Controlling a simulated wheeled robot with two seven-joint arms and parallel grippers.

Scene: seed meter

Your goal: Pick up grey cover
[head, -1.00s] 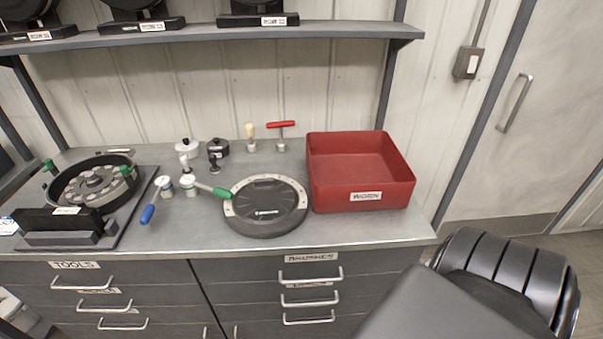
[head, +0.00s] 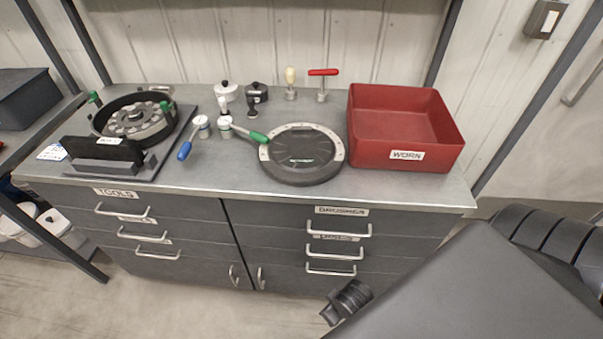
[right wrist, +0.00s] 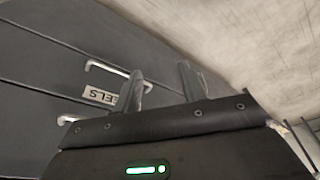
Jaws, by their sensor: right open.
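A round dark grey cover (head: 302,165) with a lighter, speckled rim lies flat on the grey bench top in the head view, just left of the red bin. The tip of a green-handled tool overlaps its left edge. My right gripper (right wrist: 160,85) shows in the right wrist view with its two fingers apart and nothing between them. It is low in front of the drawer fronts, well away from the cover. My left gripper is not in view.
A red bin (head: 455,135) labelled WORN stands right of the cover. A black round housing (head: 97,133) sits on a dark mat at left. The bench front (head: 240,182) is clear.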

